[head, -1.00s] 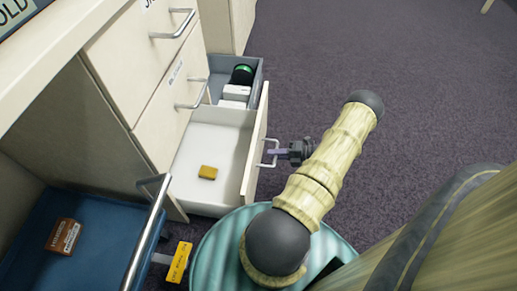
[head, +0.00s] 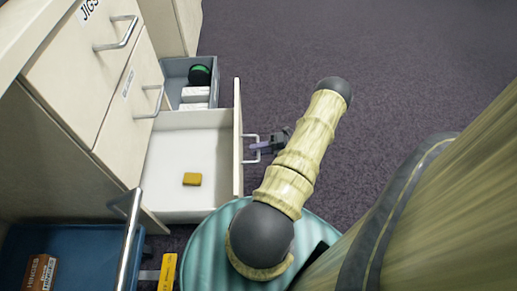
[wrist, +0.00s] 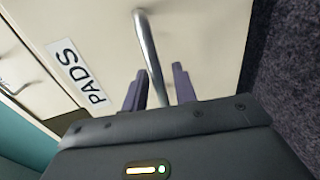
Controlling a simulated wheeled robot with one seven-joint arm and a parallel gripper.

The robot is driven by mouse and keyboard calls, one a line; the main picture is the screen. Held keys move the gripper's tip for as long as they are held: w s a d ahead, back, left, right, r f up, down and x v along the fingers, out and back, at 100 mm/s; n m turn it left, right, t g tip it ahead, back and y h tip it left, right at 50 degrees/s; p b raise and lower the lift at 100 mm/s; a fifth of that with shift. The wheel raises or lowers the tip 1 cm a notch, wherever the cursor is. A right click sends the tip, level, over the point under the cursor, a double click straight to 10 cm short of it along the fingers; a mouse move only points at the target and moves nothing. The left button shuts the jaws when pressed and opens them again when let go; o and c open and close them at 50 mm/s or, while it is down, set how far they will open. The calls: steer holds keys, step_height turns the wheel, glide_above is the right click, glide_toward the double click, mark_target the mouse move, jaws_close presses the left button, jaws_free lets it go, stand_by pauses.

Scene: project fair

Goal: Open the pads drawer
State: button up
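The pads drawer (head: 160,158) is pulled well out of the cabinet in the head view, with a yellow block (head: 192,179) on its white floor. Its front (wrist: 95,30) carries a "PADS" label (wrist: 77,73) in the wrist view. The drawer's metal bar handle (wrist: 150,55) runs between the two dark fingers of my gripper (wrist: 159,88). Gaps show between fingers and bar, so the gripper looks open around the handle. In the head view my gripper (head: 262,147) is at the handle on the outer side of the drawer front.
Behind the pads drawer is a grey bin (head: 177,75) with a green-topped black item and white boxes. A blue open drawer (head: 80,240) with a brown box (head: 40,272) is at lower left. Closed drawers (head: 85,60) stand above. Carpet (head: 400,60) to the right is clear.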

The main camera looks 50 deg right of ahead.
steer(key=p+v, duration=0.3)
steer(key=v, duration=1.4)
steer(key=shift+p, duration=0.4)
steer(key=shift+s+d, duration=0.15)
